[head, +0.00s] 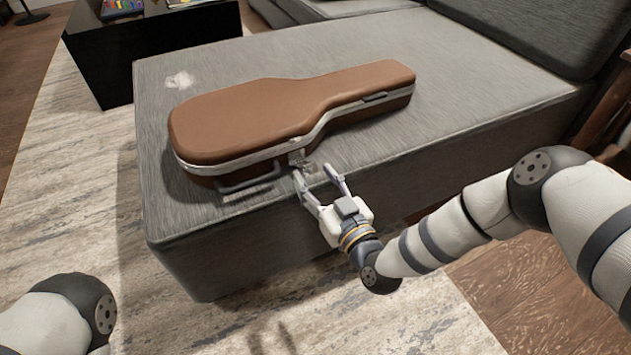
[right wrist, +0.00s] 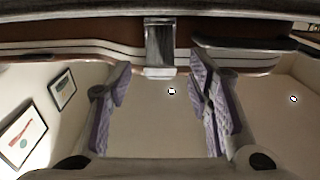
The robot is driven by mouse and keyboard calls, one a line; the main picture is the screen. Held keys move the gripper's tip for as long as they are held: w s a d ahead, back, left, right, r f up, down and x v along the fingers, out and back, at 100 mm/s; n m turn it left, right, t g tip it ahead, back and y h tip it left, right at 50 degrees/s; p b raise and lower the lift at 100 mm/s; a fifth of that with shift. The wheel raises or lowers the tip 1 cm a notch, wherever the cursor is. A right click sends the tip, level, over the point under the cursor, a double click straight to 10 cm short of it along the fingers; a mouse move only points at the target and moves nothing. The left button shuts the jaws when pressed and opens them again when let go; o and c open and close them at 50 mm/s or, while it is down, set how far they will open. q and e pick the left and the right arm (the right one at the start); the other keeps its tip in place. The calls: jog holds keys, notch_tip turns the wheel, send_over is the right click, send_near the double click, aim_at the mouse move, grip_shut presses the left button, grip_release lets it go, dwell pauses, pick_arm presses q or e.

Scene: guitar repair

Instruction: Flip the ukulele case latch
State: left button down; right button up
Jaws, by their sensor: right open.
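The brown ukulele case (head: 285,103) lies closed on the grey sofa, with a silver band along its rim and a handle (head: 249,179) on its front side. A metal latch (head: 296,158) sits on the band just right of the handle. My right gripper (head: 320,174) is open at the front of the case, with its fingertips close to the latch. In the right wrist view the latch (right wrist: 159,48) hangs in the gap between my two purple-padded fingers (right wrist: 163,95). I cannot tell whether the fingers touch it. My left gripper is out of view.
The grey sofa seat (head: 480,70) has free room behind and right of the case. A black table (head: 140,45) stands at the back left. The rug (head: 80,190) is clear on the left. A brown wooden piece (head: 610,110) stands at the right edge.

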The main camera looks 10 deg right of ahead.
jog(key=shift+w, duration=0.2)
grip_shut()
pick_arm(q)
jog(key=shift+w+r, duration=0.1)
pick_arm(e)
jog(key=shift+r, duration=0.15)
